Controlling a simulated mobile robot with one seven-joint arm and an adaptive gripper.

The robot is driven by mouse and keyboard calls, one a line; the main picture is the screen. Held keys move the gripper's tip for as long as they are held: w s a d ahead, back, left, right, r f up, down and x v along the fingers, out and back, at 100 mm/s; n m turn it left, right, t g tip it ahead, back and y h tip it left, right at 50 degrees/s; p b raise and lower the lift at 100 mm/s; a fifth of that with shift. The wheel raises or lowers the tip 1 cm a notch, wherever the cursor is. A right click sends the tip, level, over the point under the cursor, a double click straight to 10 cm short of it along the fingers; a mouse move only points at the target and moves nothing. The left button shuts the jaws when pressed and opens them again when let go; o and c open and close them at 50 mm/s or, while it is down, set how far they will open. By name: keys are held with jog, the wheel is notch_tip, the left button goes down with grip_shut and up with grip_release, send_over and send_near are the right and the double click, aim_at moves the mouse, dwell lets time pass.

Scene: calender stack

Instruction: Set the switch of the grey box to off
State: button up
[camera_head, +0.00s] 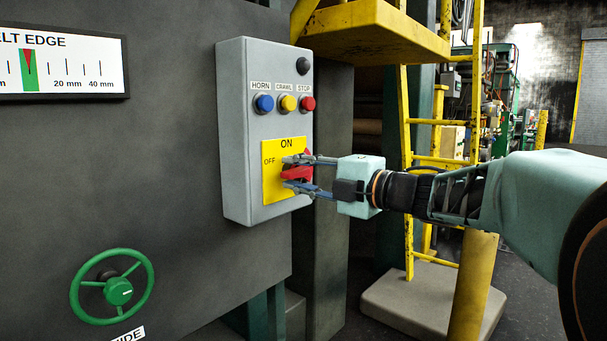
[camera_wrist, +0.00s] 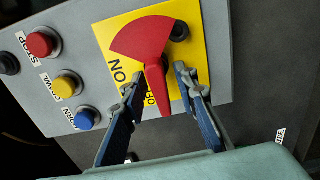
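The grey box (camera_head: 240,150) hangs on the dark panel in the head view. Its yellow plate (camera_head: 270,185) reads ON at the top and OFF at the left. The red switch (camera_head: 299,172) sits on this plate, partly hidden by my fingers. In the wrist view the switch (camera_wrist: 150,42) shows a wide fan and a narrow handle, whose end overlaps the OFF lettering. I cannot tell its exact setting. My gripper (camera_head: 290,173) is at the plate with its fingers apart, one on each side of the handle. In the wrist view (camera_wrist: 159,82) gaps show beside the handle.
Blue (camera_head: 264,103), yellow (camera_head: 288,103) and red (camera_head: 308,103) buttons and a black knob (camera_head: 304,66) sit above the plate. A green handwheel (camera_head: 118,290) is at the lower left. A yellow ladder (camera_head: 407,170) with a platform stands behind my arm.

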jog(key=v, duration=0.7)
jog(key=shift+s+d, duration=0.15)
jog(key=shift+d, duration=0.05)
